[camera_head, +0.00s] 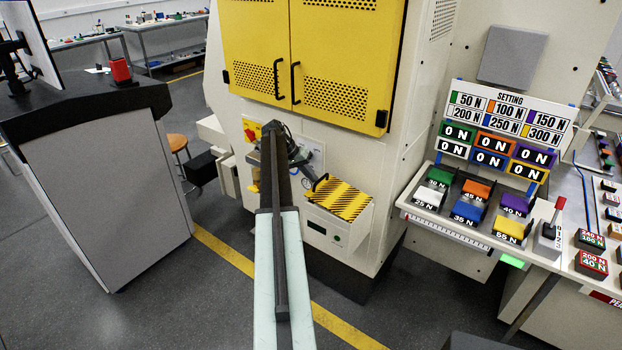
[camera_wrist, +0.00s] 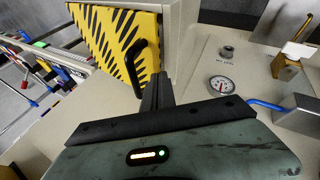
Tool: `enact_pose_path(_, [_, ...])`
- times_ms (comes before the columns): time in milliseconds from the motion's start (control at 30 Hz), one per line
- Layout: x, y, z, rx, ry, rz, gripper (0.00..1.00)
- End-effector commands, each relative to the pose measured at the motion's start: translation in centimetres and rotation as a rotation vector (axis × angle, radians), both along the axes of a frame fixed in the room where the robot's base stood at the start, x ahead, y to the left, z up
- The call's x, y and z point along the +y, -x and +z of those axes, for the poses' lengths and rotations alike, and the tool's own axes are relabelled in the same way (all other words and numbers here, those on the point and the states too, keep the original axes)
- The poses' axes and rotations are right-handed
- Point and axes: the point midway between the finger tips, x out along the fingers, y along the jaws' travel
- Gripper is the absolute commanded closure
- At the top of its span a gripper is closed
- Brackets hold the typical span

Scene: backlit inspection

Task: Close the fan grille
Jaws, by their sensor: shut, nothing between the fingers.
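A panel with black and yellow diagonal stripes (camera_head: 343,199), which I take for the fan grille, sits on a beige housing low on the machine's front. It also shows in the wrist view (camera_wrist: 108,38). A black bar handle (camera_wrist: 134,64) stands along its edge nearest my gripper. My gripper (camera_wrist: 158,78) is shut and empty, with its fingers just right of the handle. I cannot tell whether they touch it. In the head view my arm hides part of the machine front left of the panel.
A round gauge (camera_wrist: 221,85) and a blue-levered valve (camera_wrist: 268,105) lie right of my gripper in the wrist view. Yellow perforated doors (camera_head: 330,50) are above. A sloped shelf of weight blocks (camera_head: 470,212) is at right, a grey cabinet (camera_head: 105,190) at left.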

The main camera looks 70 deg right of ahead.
Motion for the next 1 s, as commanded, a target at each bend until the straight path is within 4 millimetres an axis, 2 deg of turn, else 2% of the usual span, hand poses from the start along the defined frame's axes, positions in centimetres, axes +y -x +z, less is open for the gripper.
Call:
enact_pose_path(233, [0.1, -1.0, 5.4, 0.0, 0.0, 0.005, 1.0])
enact_pose_path(300, [0.4, -2.9, 6.0, 0.0, -0.002, 0.005, 1.0])
enact_pose_path(500, [1.1, -6.9, 8.1, 0.0, -0.001, 0.002, 1.0])
enact_pose_path(700, [1.5, -8.7, 8.8, 0.0, -0.001, 0.001, 1.0])
enact_pose_path(900, [1.6, -9.0, 8.8, -0.006, 0.011, -0.016, 1.0])
enact_pose_path(1000, [0.7, -9.4, 8.8, -0.044, 0.092, -0.071, 1.0])
